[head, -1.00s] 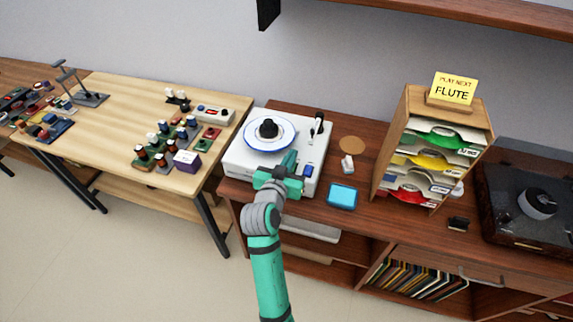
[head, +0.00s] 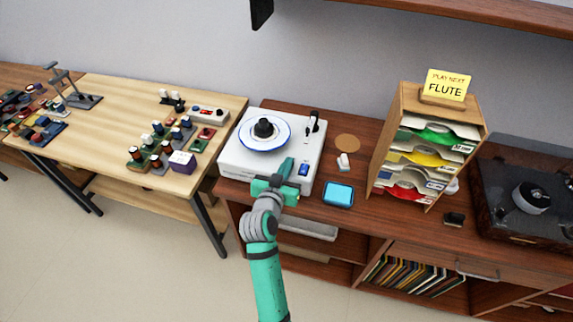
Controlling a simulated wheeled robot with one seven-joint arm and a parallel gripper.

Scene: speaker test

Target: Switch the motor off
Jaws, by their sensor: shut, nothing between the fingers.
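The white turntable (head: 231,165) stands on the brown cabinet, with a blue-edged white disc (head: 246,134) on its platter and a dark knob-like piece at the centre. A small blue switch (head: 304,169) sits at its front right corner; which way it is set is too small to tell. My teal gripper (head: 288,163) is shut and empty over the turntable's front edge. Its fingers point to the back, just left of the blue switch, with a small gap showing between them in the picture. The wrist hides part of the turntable's front.
The dark tonearm (head: 313,122) stands at the turntable's back right. A blue pad (head: 339,194), a small white item (head: 343,161) and a wooden sleeve rack (head: 398,137) stand to the right. A second, dark turntable (head: 500,205) is at far right. The workbench (head: 118,110) at left holds several small parts.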

